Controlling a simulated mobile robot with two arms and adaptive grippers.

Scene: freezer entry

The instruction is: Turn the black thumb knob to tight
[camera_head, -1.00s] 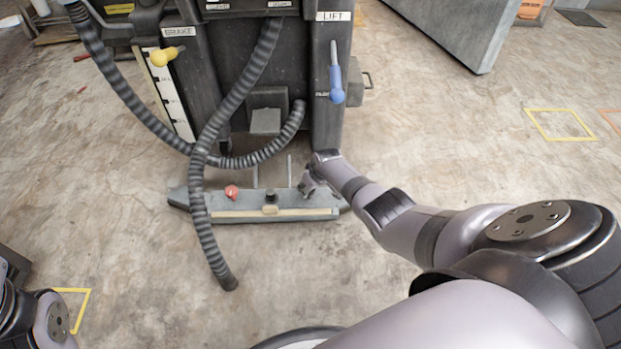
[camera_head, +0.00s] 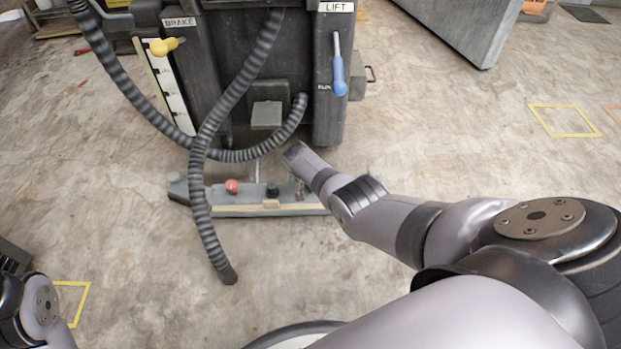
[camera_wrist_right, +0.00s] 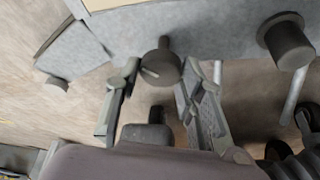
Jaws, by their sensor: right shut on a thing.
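The black thumb knob (camera_wrist_right: 160,66), a dark round head with a thin pale mark, stands on the grey floor tool (camera_wrist_right: 213,38) in the right wrist view. My right gripper (camera_wrist_right: 163,84) has one finger on each side of the knob and is shut on it. The tool also shows in the head view (camera_head: 308,210), low at the machine's front. There my right arm hides the knob and most of the gripper near the tool's right end. The knob's turn position is not readable. My left gripper is out of view.
A wider black knob (camera_wrist_right: 287,42) stands beside the held one. A red knob (camera_head: 232,186) sits further left on the tool. A ribbed hose (camera_head: 203,215) hangs across the tool. The machine (camera_head: 328,120) has a blue lever (camera_head: 339,85).

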